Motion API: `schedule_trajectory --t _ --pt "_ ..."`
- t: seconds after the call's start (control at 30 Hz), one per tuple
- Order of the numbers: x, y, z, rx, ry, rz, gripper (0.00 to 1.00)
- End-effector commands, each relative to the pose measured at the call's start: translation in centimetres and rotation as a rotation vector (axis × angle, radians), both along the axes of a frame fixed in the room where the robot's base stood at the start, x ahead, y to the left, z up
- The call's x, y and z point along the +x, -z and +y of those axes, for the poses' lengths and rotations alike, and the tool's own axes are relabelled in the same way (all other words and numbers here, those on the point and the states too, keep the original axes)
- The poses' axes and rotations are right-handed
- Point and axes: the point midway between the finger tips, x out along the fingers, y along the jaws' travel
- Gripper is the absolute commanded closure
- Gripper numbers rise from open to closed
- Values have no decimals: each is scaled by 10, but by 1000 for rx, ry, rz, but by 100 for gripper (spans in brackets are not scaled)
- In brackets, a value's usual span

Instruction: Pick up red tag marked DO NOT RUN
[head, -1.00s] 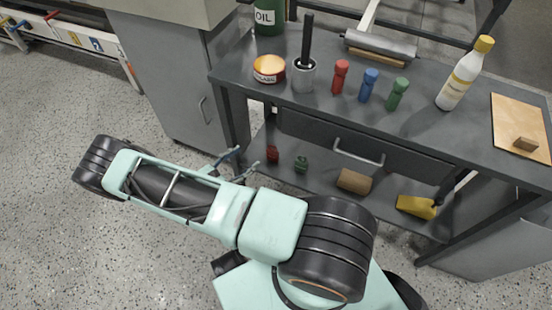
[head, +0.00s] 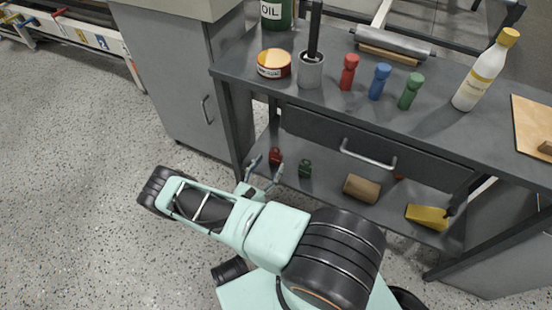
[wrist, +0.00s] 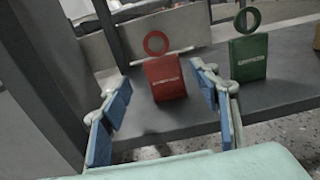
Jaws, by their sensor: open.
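A red tag (head: 275,156) with a ring on top stands at the left end of the workbench's lower shelf. In the wrist view the red tag (wrist: 166,80) is upright between the two blue-padded fingers and a little beyond them; its pale lettering is too small to read. A green tag (wrist: 248,57) of the same shape stands to its right, and it shows in the head view too (head: 305,168). My gripper (head: 265,169) is open and empty at the front edge of the shelf, pointing at the red tag. It also shows in the wrist view (wrist: 162,92).
The shelf (head: 325,183) also holds a brown roll (head: 361,189) and a yellow object (head: 427,217) farther right. The bench top and drawer (head: 375,150) overhang it. A bench leg (head: 232,130) stands close left of the tags. A grey cabinet (head: 185,85) is beyond the leg.

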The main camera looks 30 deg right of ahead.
Motion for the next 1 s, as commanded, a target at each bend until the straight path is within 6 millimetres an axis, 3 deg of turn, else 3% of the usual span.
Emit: schedule_trajectory --t 0.37,0.67,1.0 --pt "26 6 -41 -1 3 -1 44" --pt "29 4 -44 -1 1 -1 44" --pt "29 4 -44 0 1 0 81"
